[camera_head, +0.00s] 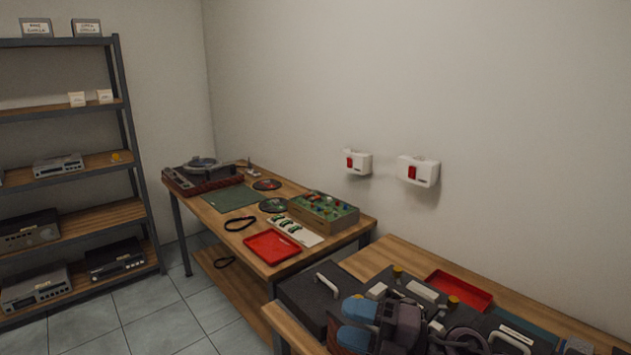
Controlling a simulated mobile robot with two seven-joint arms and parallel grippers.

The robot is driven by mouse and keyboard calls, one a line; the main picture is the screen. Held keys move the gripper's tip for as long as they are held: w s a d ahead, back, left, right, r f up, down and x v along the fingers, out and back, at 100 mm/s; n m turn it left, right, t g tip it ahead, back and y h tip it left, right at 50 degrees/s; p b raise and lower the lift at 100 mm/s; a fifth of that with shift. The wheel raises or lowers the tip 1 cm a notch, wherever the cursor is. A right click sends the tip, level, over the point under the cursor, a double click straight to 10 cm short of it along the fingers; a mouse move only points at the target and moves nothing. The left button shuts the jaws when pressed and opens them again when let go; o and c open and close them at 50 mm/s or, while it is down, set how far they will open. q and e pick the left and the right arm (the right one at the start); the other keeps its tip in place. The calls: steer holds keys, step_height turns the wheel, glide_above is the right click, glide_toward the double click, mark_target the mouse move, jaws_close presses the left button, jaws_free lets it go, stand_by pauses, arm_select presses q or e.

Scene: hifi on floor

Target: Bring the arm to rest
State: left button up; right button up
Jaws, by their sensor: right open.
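My right gripper (357,322) shows at the bottom of the head view, right of centre. It is dark with two blue-grey fingers pointing left. The fingers are apart and I see nothing held between them. It is above or in front of the near wooden bench (378,257), over dark grey equipment (303,296) with a white handle; whether it touches anything there I cannot tell. My dark arm links run from it toward the bottom right. My left gripper is not in view.
A red tray (459,290) lies on the near bench. The farther bench holds a turntable (202,174), a green mat (230,197), a red tray (272,246) and a green control box (323,211). A shelf rack (130,145) stands left. Tiled floor (150,317) is clear between.

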steer(key=s+d+f+m+t+h, duration=0.1)
steer(key=d+f+m+t+h, duration=0.3)
steer(key=d+m+h, duration=0.7)
steer(key=s+d+f+m+t+h, duration=0.25)
steer(key=d+m+t+h, duration=0.45)
steer(key=m, duration=0.8)
steer(key=s+d+f+m+g+h, duration=0.1)
steer(key=s+d+f+m+g, duration=0.15)
steer(key=s+f+g, duration=0.6)
steer(key=s+d+f+m+g, duration=0.1)
steer(key=s+f+m+g, duration=0.3)
steer(key=s, duration=0.8)
steer(key=w+f+n+t, duration=0.2)
steer(key=w+f+t, duration=0.5)
steer(key=f, duration=0.3)
steer(key=shift+w+f+y, duration=0.15)
steer(key=shift+f+y, duration=0.1)
steer(key=shift+y, duration=0.15)
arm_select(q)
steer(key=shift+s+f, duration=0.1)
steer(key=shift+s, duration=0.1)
